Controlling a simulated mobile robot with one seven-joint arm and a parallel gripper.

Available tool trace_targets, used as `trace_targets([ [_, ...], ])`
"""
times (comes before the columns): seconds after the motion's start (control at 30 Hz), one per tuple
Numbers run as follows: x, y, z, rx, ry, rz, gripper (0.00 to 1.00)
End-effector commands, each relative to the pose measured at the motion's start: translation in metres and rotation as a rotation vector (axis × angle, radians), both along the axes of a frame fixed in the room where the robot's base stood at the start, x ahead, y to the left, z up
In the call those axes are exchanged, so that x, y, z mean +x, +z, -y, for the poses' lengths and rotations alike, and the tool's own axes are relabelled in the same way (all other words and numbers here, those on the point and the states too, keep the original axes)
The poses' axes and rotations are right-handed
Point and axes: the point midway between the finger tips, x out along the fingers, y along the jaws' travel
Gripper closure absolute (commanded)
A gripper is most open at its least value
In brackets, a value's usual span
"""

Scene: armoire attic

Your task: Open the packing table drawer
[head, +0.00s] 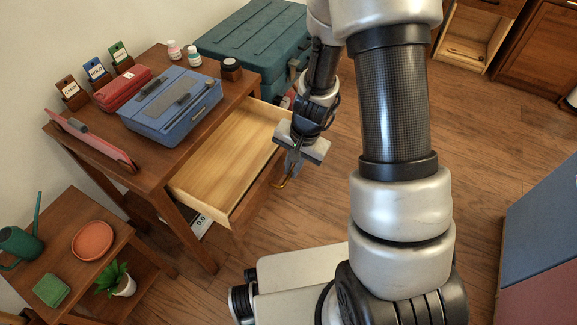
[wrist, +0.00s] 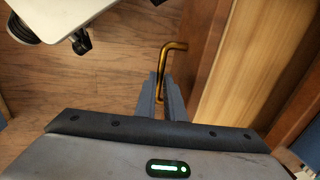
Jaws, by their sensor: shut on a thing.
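The packing table (head: 155,165) is a dark wooden table at the left in the head view. Its drawer (head: 225,160) is pulled well out toward the right, and its pale inside looks empty. A brass handle (head: 281,184) is on the drawer front. In the wrist view the handle (wrist: 168,56) runs down between the fingers, beside the pale drawer interior (wrist: 232,70). My gripper (head: 291,165) is at the drawer front, shut on the handle; its fingers (wrist: 160,95) also show in the wrist view. Part of the drawer front is hidden behind my gripper.
On the tabletop are a blue case (head: 172,100), a red case (head: 122,88), card holders and small bottles. A teal chest (head: 255,40) stands behind. A low table (head: 75,270) with a watering can and plant is at the lower left.

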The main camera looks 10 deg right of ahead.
Motion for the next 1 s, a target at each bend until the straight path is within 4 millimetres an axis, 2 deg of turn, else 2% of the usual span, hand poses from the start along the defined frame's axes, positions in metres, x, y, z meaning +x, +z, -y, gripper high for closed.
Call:
trace_targets([
  [0.17,0.001,0.001,0.000,0.000,0.001,0.002,1.00],
  [0.2,0.001,0.001,0.000,0.000,0.000,0.001,0.86],
  [0.3,0.001,0.001,0.000,0.000,0.000,0.001,0.72],
  [0.63,0.000,0.004,0.000,0.000,0.000,0.001,0.72],
  [0.77,0.000,0.020,0.003,-0.001,0.001,0.003,0.72],
  [1.0,-0.006,0.077,0.010,0.000,0.001,0.005,0.72],
])
